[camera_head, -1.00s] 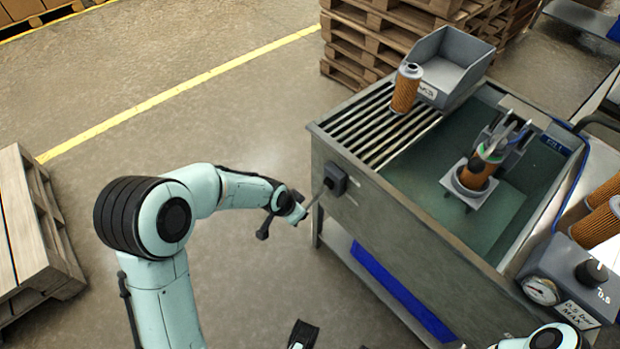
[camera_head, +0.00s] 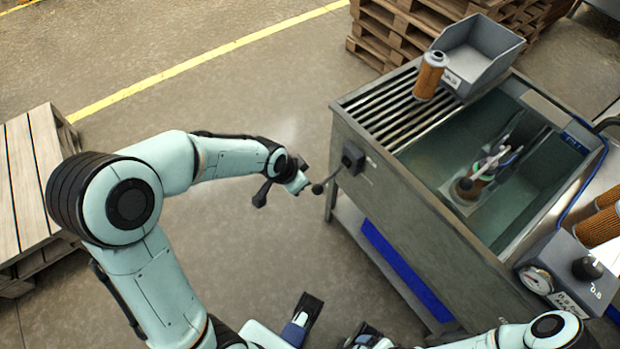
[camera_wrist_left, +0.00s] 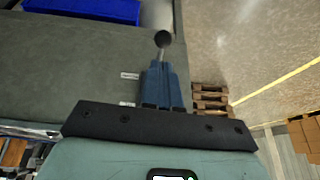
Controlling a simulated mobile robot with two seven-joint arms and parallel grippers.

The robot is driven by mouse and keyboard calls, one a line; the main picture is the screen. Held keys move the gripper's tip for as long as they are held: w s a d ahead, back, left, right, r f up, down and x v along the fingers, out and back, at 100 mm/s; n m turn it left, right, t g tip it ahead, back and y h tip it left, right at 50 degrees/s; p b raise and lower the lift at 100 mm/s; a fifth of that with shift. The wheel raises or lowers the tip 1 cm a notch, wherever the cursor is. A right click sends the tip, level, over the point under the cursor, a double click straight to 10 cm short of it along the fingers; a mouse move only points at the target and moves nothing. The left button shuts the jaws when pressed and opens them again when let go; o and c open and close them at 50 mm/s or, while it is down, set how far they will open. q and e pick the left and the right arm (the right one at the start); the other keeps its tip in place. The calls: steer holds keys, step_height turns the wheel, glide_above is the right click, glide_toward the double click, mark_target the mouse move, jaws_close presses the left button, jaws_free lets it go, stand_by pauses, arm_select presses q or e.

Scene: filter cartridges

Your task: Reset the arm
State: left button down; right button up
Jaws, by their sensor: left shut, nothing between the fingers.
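In the head view my left arm reaches in from the left. My left gripper (camera_head: 300,187) is shut and empty, just left of a lever's dark ball knob (camera_head: 318,188), with a small gap between them. In the left wrist view the blue fingers (camera_wrist_left: 163,85) are together, and the ball knob (camera_wrist_left: 162,39) shows beyond their tips. The lever comes out of a dark box (camera_head: 352,158) on the tank's side wall. Part of my right arm shows at the lower right; dark gripper-like parts at the bottom edge are cut off, so its jaw state is unclear.
The tank (camera_head: 425,220) holds a cartridge fixture (camera_head: 480,180) low in greenish liquid. A cartridge (camera_head: 430,76) stands on the slatted rack beside a grey bin (camera_head: 476,55). A gauge box (camera_head: 570,268) sits at right. Pallets (camera_head: 32,180) lie left; floor between is clear.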

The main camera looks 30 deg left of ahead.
arm_select(q)
steer(key=shift+s+a+r, duration=0.15)
steer(key=shift+s+r, duration=0.45)
steer(key=s+d+f+n+g+h+p, duration=0.1)
steer(key=s+d+f+n+g+p, duration=0.2)
steer(key=f, duration=0.4)
steer(key=s+d+f+n+p, duration=0.1)
steer(key=s+d+f+p, duration=0.35)
steer(key=f, duration=0.25)
steer(key=s+d+f+n+g+p, duration=0.1)
steer(key=s+d+f+n, duration=0.1)
steer(key=s, duration=0.4)
steer(key=s+d+f+n+g+h+p, duration=0.1)
steer(key=s+d+f+n+p, duration=0.1)
steer(key=s, duration=0.5)
steer(key=shift+d+f+g, duration=0.3)
steer(key=shift+d+f, duration=0.5)
steer(key=shift+d, duration=0.25)
